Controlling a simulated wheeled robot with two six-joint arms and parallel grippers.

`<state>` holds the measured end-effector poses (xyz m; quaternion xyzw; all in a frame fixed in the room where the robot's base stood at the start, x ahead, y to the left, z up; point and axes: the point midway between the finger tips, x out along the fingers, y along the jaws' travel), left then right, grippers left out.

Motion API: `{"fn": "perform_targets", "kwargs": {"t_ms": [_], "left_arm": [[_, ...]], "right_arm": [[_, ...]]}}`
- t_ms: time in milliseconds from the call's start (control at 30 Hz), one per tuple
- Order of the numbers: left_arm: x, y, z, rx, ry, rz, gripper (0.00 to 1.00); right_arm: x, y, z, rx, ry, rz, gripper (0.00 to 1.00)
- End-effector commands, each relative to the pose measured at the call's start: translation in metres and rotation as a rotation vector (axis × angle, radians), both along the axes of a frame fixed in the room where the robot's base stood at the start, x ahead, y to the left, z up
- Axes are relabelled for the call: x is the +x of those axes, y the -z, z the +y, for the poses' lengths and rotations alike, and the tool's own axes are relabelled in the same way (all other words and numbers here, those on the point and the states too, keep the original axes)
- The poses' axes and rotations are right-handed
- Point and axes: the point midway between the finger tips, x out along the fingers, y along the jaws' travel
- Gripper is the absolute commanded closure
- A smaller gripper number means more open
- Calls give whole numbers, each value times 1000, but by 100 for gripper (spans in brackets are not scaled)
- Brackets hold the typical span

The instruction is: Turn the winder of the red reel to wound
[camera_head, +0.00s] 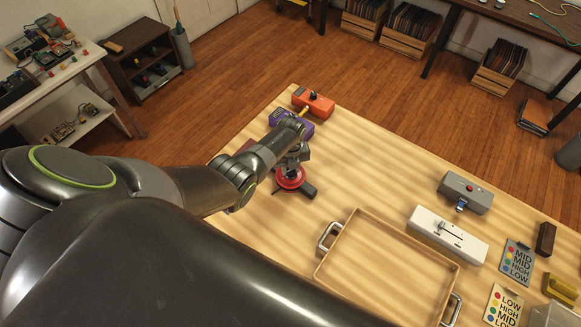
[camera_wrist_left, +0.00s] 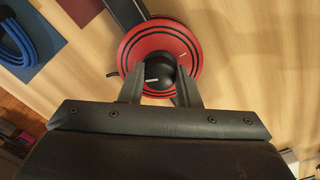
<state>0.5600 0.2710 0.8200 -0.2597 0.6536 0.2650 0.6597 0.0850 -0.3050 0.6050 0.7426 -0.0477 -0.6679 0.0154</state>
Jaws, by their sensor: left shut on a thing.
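The red reel (camera_head: 287,183) lies on the wooden table near its left side, partly hidden by my left gripper in the head view. In the left wrist view the red reel (camera_wrist_left: 185,35) shows as a disc with dark rings and a dark round winder (camera_wrist_left: 160,66) at its middle, with a small white mark. My left gripper (camera_head: 293,163) is above the reel. In the wrist view its two fingers (camera_wrist_left: 161,76) stand on either side of the winder and are shut on it. My right gripper is not in view.
An orange box (camera_head: 316,103) and a purple box (camera_head: 294,124) stand behind the reel. A large tray (camera_head: 388,268) with metal handles lies to the right. A white switch box (camera_head: 447,234), a grey box (camera_head: 465,192) and cards stand farther right. The table's back middle is clear.

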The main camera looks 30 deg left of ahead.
Motion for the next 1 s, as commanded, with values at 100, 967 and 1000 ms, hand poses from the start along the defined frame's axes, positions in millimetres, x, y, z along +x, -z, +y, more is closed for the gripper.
{"fn": "perform_targets", "kwargs": {"t_ms": [100, 967, 1000], "left_arm": [[0, 0, 0, -1, 9, -1, 93], [0, -2, 0, 0, 10, -1, 48], [0, -4, 0, -1, 10, -2, 48]], "right_arm": [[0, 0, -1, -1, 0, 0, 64], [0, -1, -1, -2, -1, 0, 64], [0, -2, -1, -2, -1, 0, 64]]}}
